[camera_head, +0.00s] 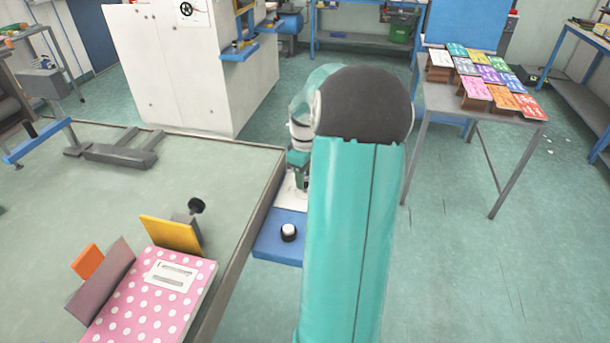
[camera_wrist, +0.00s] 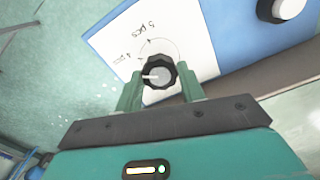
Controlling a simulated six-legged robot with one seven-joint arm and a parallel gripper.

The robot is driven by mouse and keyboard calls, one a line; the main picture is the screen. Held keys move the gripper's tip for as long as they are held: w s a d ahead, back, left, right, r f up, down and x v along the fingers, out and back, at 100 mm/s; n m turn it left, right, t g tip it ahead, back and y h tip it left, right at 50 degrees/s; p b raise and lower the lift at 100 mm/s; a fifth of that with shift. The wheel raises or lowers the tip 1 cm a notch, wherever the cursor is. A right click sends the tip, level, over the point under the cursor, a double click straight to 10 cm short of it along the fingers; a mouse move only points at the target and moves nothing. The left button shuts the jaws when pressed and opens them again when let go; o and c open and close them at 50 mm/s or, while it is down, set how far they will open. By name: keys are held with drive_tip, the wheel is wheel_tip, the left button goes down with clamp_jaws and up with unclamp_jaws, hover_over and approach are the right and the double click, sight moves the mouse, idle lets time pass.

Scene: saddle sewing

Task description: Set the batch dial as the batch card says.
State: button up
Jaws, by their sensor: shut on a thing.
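The batch dial is a black fluted knob (camera_wrist: 160,76) with a grey centre and a white pointer line, on a white plate (camera_wrist: 193,28). Handwritten marks "4 pcs" and "5 pcs" show on the plate beside it. The pointer points left in the wrist view, just below the "4 pcs" mark. My gripper (camera_wrist: 161,90) is shut on the knob, one finger on each side. In the head view my gripper (camera_head: 300,177) is over the plate, and my arm hides part of it. I cannot tell which item is the batch card; no batch writing is readable.
The blue panel (camera_head: 278,238) carries a second knob, black with a white top (camera_head: 288,231), near my gripper. The green table (camera_head: 225,165) to the left holds a pink dotted notebook (camera_head: 150,300) and a yellow card (camera_head: 170,234). A side table (camera_head: 440,97) holds colored cards.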

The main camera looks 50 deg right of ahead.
drive_tip(key=m, duration=0.5)
drive_tip(key=shift+w+m, duration=0.1)
drive_tip(key=shift+m, duration=0.2)
drive_tip(key=m, duration=0.6)
idle(0.5)
drive_tip(key=o, duration=1)
drive_tip(key=shift+r, duration=0.15)
wheel_tip(320, 180, up, 14)
drive_tip(key=shift+f, duration=0.2)
